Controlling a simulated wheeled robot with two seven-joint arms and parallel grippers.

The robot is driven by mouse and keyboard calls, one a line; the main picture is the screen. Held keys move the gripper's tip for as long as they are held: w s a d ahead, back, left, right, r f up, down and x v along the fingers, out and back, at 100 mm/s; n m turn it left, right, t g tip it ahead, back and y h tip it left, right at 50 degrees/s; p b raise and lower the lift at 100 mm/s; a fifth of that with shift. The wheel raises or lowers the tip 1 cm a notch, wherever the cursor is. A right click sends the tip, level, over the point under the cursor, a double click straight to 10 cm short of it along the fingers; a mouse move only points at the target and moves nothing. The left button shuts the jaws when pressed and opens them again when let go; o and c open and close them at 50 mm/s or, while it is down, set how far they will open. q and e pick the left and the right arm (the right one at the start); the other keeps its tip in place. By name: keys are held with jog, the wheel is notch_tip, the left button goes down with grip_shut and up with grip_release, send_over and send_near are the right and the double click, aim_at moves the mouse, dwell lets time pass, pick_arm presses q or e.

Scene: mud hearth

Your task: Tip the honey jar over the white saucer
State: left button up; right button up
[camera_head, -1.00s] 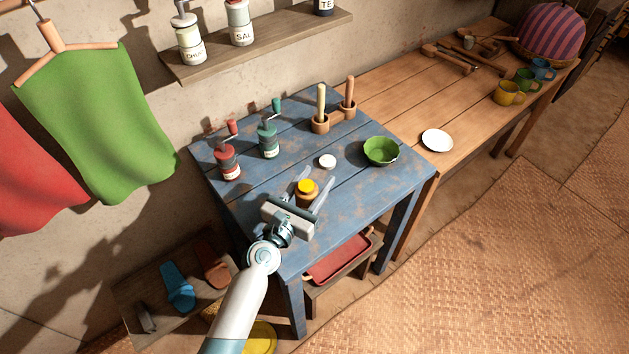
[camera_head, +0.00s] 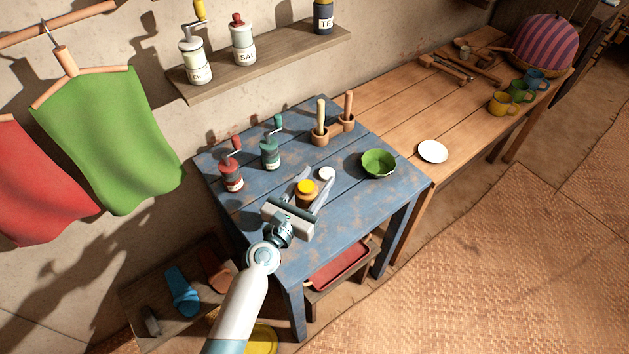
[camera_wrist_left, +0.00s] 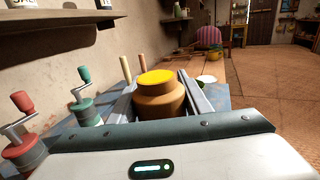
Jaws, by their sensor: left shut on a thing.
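The honey jar (camera_head: 307,196) is a small brown pot with a yellow top. My left gripper (camera_head: 306,190) is shut on it, with one finger on each side, over the blue table. The jar looks upright; I cannot tell how far it is above the tabletop. It also shows between the fingers in the left wrist view (camera_wrist_left: 159,100). The white saucer (camera_head: 432,151) lies empty on the wooden table, to the right of the jar and beyond the green bowl. My right gripper is not in view.
On the blue table (camera_head: 350,215), a small white round thing (camera_head: 326,174) lies just behind the jar. A green bowl (camera_head: 378,163) stands to the right. Red (camera_head: 232,177) and green (camera_head: 270,152) grinders and two mortars stand at the back. Mugs (camera_head: 502,103) stand far right.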

pick_arm(q)
jog(key=shift+a+r+b, duration=0.15)
jog(key=shift+a+b, duration=0.3)
jog(key=shift+a, duration=0.15)
jog(key=s+a+r+b, duration=0.2)
jog(key=s+a+b, duration=0.3)
jog(key=a, duration=0.5)
jog(key=s+a+r+b, duration=0.2)
jog(key=s+a+b, duration=0.4)
jog(key=a, duration=0.5)
jog(key=shift+r, duration=0.25)
